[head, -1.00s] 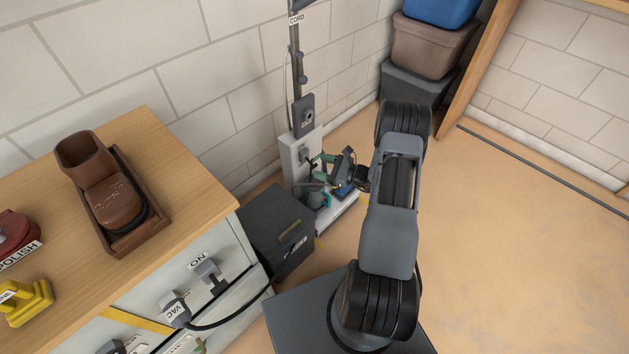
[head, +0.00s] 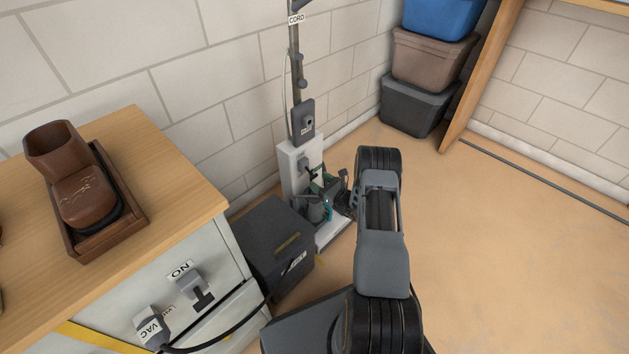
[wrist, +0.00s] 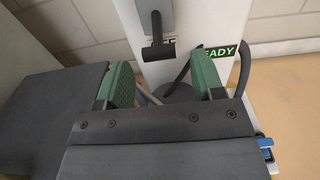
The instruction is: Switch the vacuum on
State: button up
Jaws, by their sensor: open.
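An upright machine, seemingly the vacuum, stands by the wall in the head view, with a dark box (head: 303,120) on its pole and a white panel (head: 290,165) below. In the wrist view the white panel (wrist: 203,20) carries a grey switch (wrist: 158,45) with a dark crossbar, and a green READY label (wrist: 220,52). Lettering behind the crossbar is partly hidden. My gripper (wrist: 163,78) is open, with green fingers apart and nothing seen between them. The switch lies beyond the fingertips, with no contact visible. In the head view my gripper (head: 326,193) is small beside the panel's lower part.
A dark box (head: 270,240) stands left of my gripper. The cabinet (head: 225,255) bears an ON-labelled switch (head: 195,285) and a VAC-labelled plug (head: 151,328) with a black cable. A brown boot (head: 80,185) sits on top. Stacked bins (head: 418,100) stand behind; floor at right is clear.

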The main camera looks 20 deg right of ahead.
aim_at(314, 175)
jog(key=shift+b+x, duration=0.4)
jog(key=shift+x, duration=1.35)
jog(key=c, duration=0.9)
jog(key=shift+c, duration=0.2)
